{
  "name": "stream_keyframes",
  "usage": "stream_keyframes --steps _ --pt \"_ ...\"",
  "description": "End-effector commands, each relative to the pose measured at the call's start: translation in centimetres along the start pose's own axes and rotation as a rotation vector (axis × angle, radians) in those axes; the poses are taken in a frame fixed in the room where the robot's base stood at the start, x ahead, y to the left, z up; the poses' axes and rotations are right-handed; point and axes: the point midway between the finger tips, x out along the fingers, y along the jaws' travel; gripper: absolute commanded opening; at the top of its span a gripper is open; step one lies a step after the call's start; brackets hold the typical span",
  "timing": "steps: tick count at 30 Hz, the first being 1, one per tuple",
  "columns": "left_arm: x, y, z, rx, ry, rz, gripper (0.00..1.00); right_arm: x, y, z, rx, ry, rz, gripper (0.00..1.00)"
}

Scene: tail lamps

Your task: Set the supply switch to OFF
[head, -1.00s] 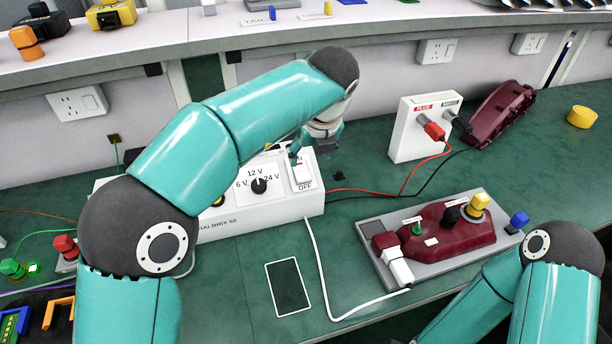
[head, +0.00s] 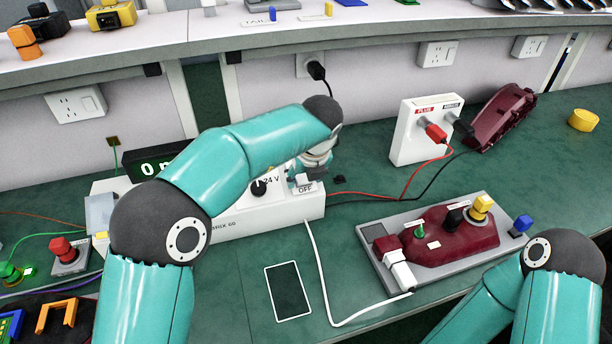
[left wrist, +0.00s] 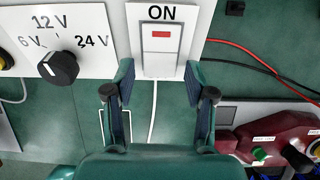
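The supply switch is a white rocker with a red mark (left wrist: 160,40) on the white supply box (head: 272,221). In the left wrist view ON is printed above the rocker; in the head view OFF shows at the plate's front edge. I cannot tell which way the rocker is tipped. My left gripper (head: 308,181) is over the switch and hides most of it in the head view. In the left wrist view its two fingers (left wrist: 159,78) are apart, with nothing between them but the lower part of the switch plate behind. My right gripper is out of view.
A voltage knob (left wrist: 58,68) sits beside the switch. A dark display (head: 150,165) is partly hidden by my left arm. A white socket stand (head: 412,135) with red and black leads and a dark red lamp on a grey fixture (head: 378,250) stand to the right.

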Motion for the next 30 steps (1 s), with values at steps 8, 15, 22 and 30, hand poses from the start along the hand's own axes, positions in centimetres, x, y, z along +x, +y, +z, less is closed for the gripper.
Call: stream_keyframes --steps 8,15,22,30 --pt "0.0 0.0 0.0 0.0 0.0 0.0 0.04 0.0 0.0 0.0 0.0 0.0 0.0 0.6" --pt "0.6 0.0 -0.4 0.002 -0.06 0.002 0.0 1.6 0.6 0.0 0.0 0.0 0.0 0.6" --pt "0.2 0.0 -0.3 -0.001 -0.129 -0.001 0.0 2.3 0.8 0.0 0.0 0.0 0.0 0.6" --pt "0.2 0.0 -0.2 -0.002 -0.127 -0.002 0.45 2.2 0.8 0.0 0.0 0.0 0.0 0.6"
